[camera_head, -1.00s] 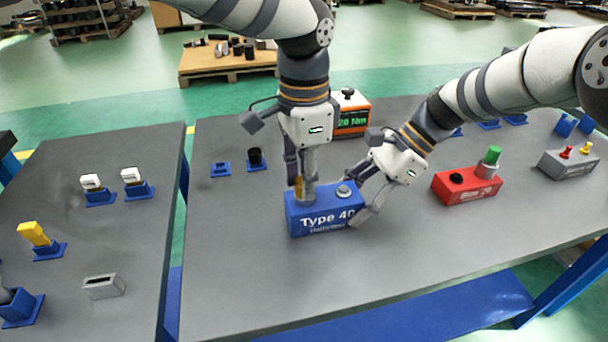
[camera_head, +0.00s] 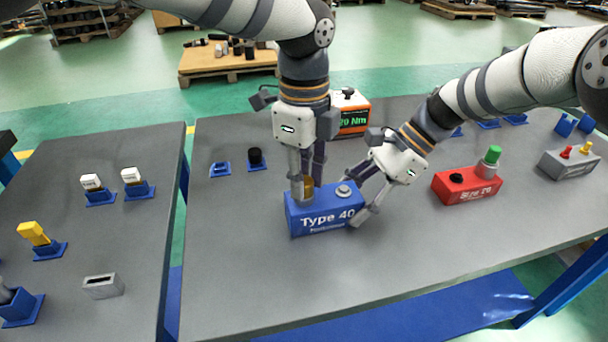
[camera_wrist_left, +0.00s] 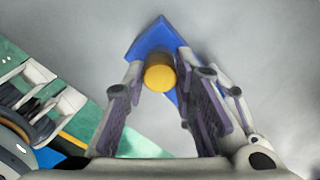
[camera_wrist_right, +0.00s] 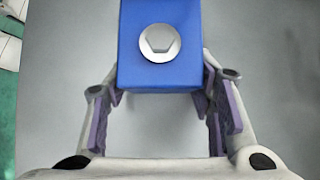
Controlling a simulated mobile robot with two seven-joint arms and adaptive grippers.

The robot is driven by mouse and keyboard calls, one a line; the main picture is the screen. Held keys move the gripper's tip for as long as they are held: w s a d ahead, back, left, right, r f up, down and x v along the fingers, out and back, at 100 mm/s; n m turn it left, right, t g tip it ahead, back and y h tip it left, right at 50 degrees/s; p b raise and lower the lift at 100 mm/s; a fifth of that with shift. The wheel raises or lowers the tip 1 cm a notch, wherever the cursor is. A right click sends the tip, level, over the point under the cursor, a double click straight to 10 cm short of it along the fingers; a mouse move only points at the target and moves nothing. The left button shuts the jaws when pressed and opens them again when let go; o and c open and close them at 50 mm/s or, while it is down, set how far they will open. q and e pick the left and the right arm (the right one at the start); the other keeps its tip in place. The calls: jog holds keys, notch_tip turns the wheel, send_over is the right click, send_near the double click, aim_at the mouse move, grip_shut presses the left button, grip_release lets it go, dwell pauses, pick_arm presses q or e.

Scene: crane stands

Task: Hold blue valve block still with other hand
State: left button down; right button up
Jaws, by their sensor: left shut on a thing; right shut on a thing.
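The blue valve block (camera_head: 325,217), marked "Type 40", stands on the grey table. A yellow-orange cylinder (camera_head: 308,185) stands on its left part and a grey hex fitting (camera_head: 344,191) on its right part. My left gripper (camera_head: 305,192) comes down from above and is shut on the cylinder. The cylinder (camera_wrist_left: 160,75) shows between the fingers in the left wrist view. My right gripper (camera_head: 362,203) is shut on the right end of the block. In the right wrist view the block (camera_wrist_right: 160,75) sits between the finger ends.
An orange torque display (camera_head: 353,118) stands behind the grippers. A red block (camera_head: 466,186) with a green-topped part and a grey block (camera_head: 568,162) stand to the right. Small blue holders (camera_head: 220,169) stand at back left. The table front is clear.

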pick_arm(q)
jog(key=m, duration=0.9)
jog(key=shift+m, duration=0.3)
jog(key=c, duration=1.2)
grip_release()
jog(key=shift+c, duration=1)
